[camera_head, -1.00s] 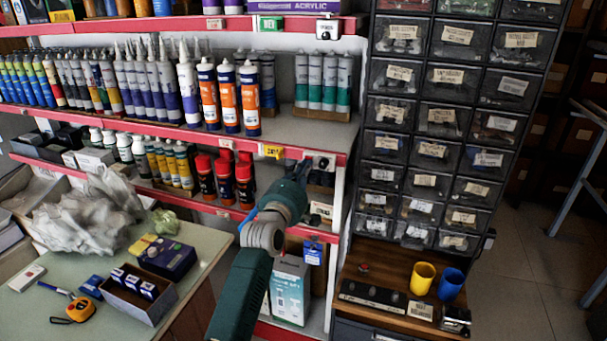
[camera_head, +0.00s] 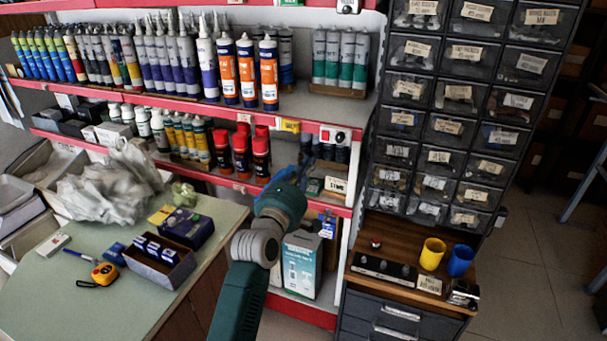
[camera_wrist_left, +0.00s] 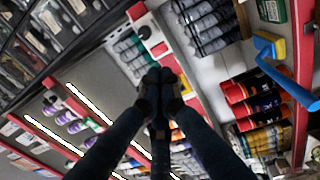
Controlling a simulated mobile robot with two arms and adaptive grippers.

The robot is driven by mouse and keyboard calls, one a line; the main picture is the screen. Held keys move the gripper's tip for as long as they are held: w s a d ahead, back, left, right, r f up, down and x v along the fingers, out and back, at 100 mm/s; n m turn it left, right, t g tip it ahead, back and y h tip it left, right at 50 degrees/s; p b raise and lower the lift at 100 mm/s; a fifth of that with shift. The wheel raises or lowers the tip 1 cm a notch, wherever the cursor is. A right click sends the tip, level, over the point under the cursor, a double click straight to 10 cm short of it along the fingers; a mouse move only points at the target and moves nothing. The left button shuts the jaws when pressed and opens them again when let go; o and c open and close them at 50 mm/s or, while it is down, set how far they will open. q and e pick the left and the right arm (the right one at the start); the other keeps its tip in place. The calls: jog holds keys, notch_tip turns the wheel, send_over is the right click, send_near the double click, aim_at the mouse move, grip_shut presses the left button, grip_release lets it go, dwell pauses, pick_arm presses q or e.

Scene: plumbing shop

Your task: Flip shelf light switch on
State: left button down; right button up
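The light switch (camera_head: 335,135) is a small white plate with a red rocker and a dark round spot, on the red front edge of the middle shelf. It also shows in the left wrist view (camera_wrist_left: 152,41), just beyond the fingertips. My left gripper (camera_head: 303,165) is below and left of the switch in the head view, its fingers dark and partly hidden by the teal wrist. In the left wrist view its fingertips (camera_wrist_left: 160,78) are together with nothing visible between them. They look apart from the switch, though the gap is hard to judge. My right gripper is not in view.
Sealant tubes and spray cans (camera_head: 260,152) fill the shelves left of the switch. A drawer cabinet (camera_head: 440,130) stands right. A white box (camera_head: 302,262) is on the bottom shelf. Yellow (camera_head: 432,254) and blue cups stand on a wooden top. A counter (camera_head: 75,310) is lower left.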

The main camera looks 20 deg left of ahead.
pick_arm(q)
jog(key=shift+s, duration=1.2)
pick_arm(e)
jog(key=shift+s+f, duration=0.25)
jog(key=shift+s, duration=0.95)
